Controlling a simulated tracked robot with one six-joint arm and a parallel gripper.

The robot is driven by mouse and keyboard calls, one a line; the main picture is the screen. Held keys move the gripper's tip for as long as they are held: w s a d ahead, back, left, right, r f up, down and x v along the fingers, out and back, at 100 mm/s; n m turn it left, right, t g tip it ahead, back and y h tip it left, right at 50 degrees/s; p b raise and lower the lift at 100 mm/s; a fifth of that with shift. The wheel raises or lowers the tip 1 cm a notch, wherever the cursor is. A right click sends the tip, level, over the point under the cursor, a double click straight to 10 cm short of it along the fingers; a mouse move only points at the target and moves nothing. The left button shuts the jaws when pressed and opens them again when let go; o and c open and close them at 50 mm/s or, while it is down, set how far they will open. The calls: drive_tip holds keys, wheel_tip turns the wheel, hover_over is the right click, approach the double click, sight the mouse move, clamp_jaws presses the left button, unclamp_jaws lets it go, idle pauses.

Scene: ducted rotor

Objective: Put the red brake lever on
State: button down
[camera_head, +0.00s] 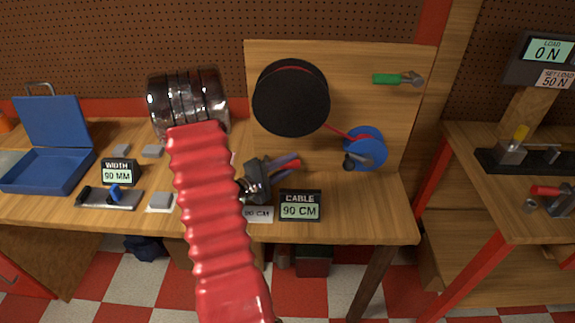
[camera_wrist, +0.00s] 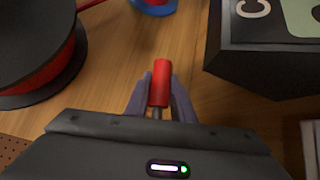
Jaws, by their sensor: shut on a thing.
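My gripper (camera_head: 287,167) is shut on the red brake lever, with its two purple-grey fingers on either side of it. In the wrist view the gripper (camera_wrist: 160,100) has the lever's red cylindrical end (camera_wrist: 161,78) standing out between the fingers, with a thin metal stem below it. The head view shows a little of the lever's red part (camera_head: 283,159) at the fingertips. My gripper is above the wooden bench, in front of the upright board. The lever's far end is hidden by the gripper body.
A black drum (camera_head: 291,97) and a blue reel (camera_head: 366,149), joined by a red cable, are on the board. The CABLE display (camera_head: 300,205) stands close to my gripper. A blue case (camera_head: 45,168) is at left. A red-handled device (camera_head: 546,190) sits on the right bench.

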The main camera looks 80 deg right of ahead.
drive_tip(key=c, duration=1.5)
unclamp_jaws()
drive_tip(key=shift+c, duration=0.2)
drive_tip(key=shift+w+a, duration=0.15)
drive_tip(key=v, duration=1.3)
drive_tip(key=shift+w+a, duration=0.1)
drive_tip(key=shift+a, duration=0.15)
drive_tip(key=shift+c, duration=0.6)
